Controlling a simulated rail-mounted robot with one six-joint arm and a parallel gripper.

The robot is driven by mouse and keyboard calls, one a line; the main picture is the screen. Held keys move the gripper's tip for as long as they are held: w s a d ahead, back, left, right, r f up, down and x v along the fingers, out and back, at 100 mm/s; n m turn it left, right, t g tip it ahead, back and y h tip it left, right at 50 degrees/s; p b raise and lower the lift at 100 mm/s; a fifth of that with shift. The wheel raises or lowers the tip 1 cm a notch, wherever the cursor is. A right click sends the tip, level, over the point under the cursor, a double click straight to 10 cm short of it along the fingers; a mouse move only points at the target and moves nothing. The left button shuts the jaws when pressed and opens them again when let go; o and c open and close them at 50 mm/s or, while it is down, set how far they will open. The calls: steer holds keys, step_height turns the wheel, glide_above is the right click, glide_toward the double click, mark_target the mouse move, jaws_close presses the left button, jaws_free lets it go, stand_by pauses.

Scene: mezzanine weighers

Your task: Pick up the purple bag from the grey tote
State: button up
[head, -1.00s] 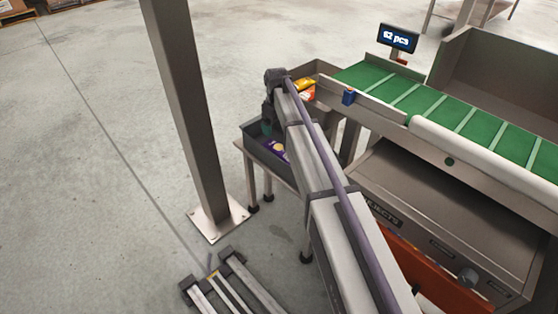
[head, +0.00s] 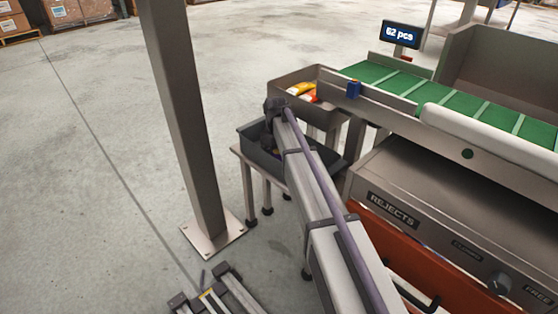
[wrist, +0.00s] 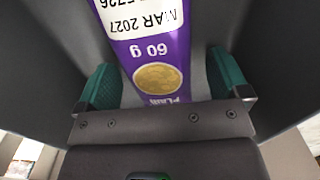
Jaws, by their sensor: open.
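The purple bag (wrist: 160,55) shows large in the wrist view, with a white date label, "60 g" print and a gold round picture. It lies between the two green-padded fingers of my gripper (wrist: 164,85), which is open with a gap on each side of the bag. Grey tote walls surround the fingers. In the head view the grey tote (head: 256,156) stands on a small metal stand, and my wrist reaches down into it. My arm hides most of the tote's inside and nearly all of the bag there.
A second bin (head: 280,93) behind the tote holds yellow and orange bags (head: 301,91). A green-belted conveyor (head: 400,83) with a "62 pcs" display (head: 402,34) is to the right, above a "REJECTS" unit (head: 393,207). A grey post (head: 185,120) stands left of the tote. Open floor lies further left.

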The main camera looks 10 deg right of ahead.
steer(key=c, duration=1)
steer(key=shift+r, duration=0.15)
